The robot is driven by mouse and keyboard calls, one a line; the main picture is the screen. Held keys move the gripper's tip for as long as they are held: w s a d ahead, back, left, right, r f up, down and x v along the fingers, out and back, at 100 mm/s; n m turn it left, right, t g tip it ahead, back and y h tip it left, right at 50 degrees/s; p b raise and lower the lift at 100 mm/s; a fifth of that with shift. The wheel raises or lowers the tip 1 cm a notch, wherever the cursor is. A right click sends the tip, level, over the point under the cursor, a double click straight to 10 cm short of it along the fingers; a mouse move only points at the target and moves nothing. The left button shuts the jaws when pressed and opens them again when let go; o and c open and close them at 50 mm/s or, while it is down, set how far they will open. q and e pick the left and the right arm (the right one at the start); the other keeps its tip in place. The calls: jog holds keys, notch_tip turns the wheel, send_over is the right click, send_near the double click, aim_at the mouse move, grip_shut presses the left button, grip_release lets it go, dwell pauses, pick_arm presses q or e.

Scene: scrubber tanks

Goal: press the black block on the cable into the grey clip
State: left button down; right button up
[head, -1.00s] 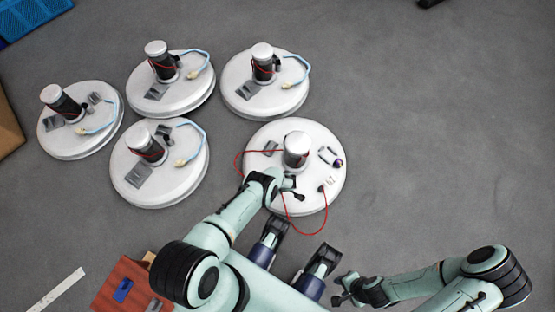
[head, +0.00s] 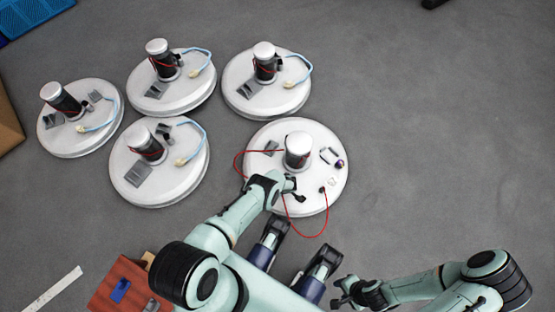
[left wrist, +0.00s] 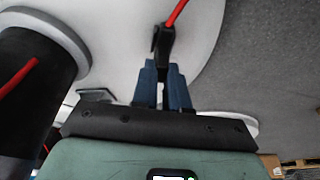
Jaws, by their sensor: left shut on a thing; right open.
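The black block (left wrist: 162,42) on the red cable (left wrist: 176,12) is at the fingertips of my left gripper (left wrist: 163,82) in the left wrist view. The gripper is shut on it above the white tank lid. In the head view my left gripper (head: 292,187) is over the near part of the nearest white tank (head: 256,191), in front of its upright cylinder. My right gripper (head: 343,290) is open and empty, off the tank at lower right.
The red cable loops over the tank's left and near edges, and a dark cable end (head: 322,189) sits on the lid's right. Several similar tanks stand left and behind. A red-brown box (head: 105,290) is at lower left. Floor on the right is clear.

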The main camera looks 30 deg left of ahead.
pick_arm(q)
jog(key=shift+f, duration=0.2)
dwell(0.3)
jog(key=shift+f+b, duration=0.7)
jog(key=shift+f, duration=0.05)
jog(key=c, duration=1.6)
grip_release()
jog(key=shift+f, duration=0.1)
jog(key=o, duration=1)
